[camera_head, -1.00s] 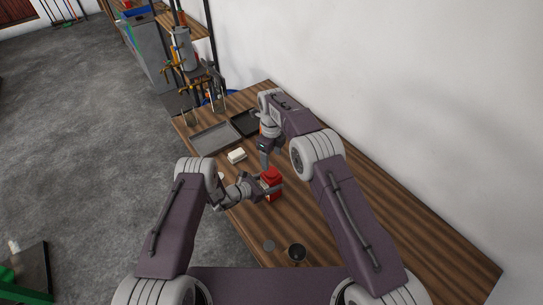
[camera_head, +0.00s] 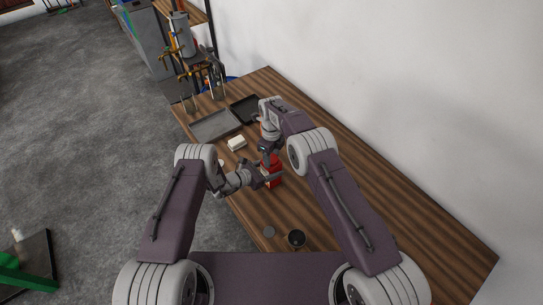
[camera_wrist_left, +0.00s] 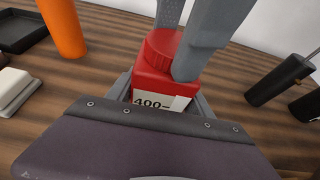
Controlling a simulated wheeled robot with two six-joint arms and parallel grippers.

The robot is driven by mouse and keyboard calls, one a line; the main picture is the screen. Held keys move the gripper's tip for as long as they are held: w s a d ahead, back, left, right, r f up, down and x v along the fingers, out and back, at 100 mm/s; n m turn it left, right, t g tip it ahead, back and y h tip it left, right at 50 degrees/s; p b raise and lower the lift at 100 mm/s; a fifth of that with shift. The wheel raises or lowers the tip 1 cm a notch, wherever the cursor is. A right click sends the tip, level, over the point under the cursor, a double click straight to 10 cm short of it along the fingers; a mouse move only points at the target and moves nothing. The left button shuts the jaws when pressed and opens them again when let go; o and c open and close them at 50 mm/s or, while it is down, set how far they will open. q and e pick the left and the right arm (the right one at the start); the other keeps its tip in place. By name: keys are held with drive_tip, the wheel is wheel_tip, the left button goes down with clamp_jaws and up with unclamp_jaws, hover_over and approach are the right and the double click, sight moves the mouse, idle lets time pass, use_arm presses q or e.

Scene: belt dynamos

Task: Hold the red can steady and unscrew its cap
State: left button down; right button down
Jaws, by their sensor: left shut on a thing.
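The red can (camera_head: 273,182) stands on the wooden workbench, partly covered by my grippers in the head view. In the left wrist view the can (camera_wrist_left: 152,86) shows a white label reading "400", with its round ribbed red cap (camera_wrist_left: 158,50) on top. My left gripper (camera_head: 268,177) is shut on the can's body from the left side. My right gripper (camera_head: 267,158) points down at the cap from above. In the left wrist view its two grey fingers (camera_wrist_left: 184,38) are apart, one behind the cap and one at its right side. I cannot tell whether they press on the cap.
A grey tray (camera_head: 216,125) and a black tray (camera_head: 240,112) lie toward the far end. A white block (camera_head: 237,144) lies left of the can. An orange cylinder (camera_wrist_left: 62,28) stands behind it. A dark round cup (camera_head: 296,239) and a grey disc (camera_head: 269,231) lie on the near side.

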drive_tip(key=n, duration=0.6)
drive_tip(key=shift+w+n, duration=0.1)
drive_tip(key=shift+n, duration=0.2)
drive_tip(key=n, duration=0.6)
drive_tip(key=shift+r, duration=0.1)
drive_tip(key=n, duration=0.6)
drive_tip(key=shift+n, duration=0.3)
drive_tip(key=n, duration=2.2)
drive_tip(key=shift+r, duration=0.1)
drive_tip(key=n, duration=1.2)
drive_tip(key=shift+n, duration=0.4)
